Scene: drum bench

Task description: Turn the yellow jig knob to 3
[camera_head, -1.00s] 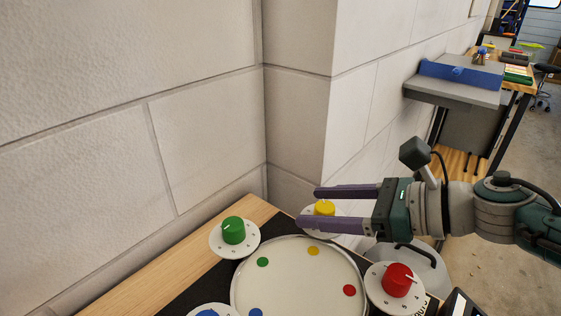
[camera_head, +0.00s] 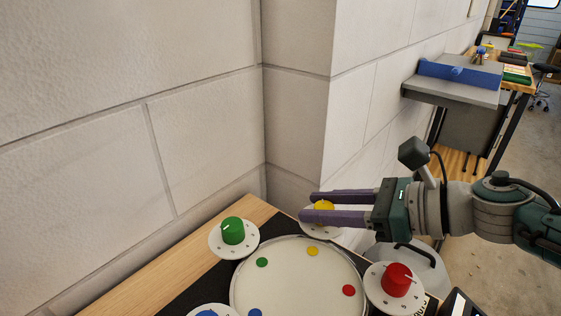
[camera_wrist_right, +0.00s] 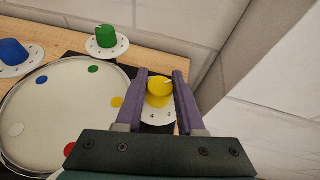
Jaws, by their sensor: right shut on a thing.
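The yellow knob (camera_head: 324,205) stands on a white numbered dial at the back right of the drum, partly hidden by the purple fingers in the head view. My right gripper (camera_head: 312,207) reaches in from the right and is shut on the yellow knob, one finger on each side. In the right wrist view the yellow knob (camera_wrist_right: 159,88) sits between the fingertips of the gripper (camera_wrist_right: 161,80), with a pale pointer line on top. The digits 4 and 3 show on the near side of its dial (camera_wrist_right: 158,115). My left gripper is not in view.
The round drum (camera_head: 298,285) with coloured dots lies in front. A green knob (camera_head: 233,231), a red knob (camera_head: 397,280) and a blue knob (camera_head: 207,313) stand around it on white dials. A block wall (camera_head: 300,120) rises close behind the yellow knob.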

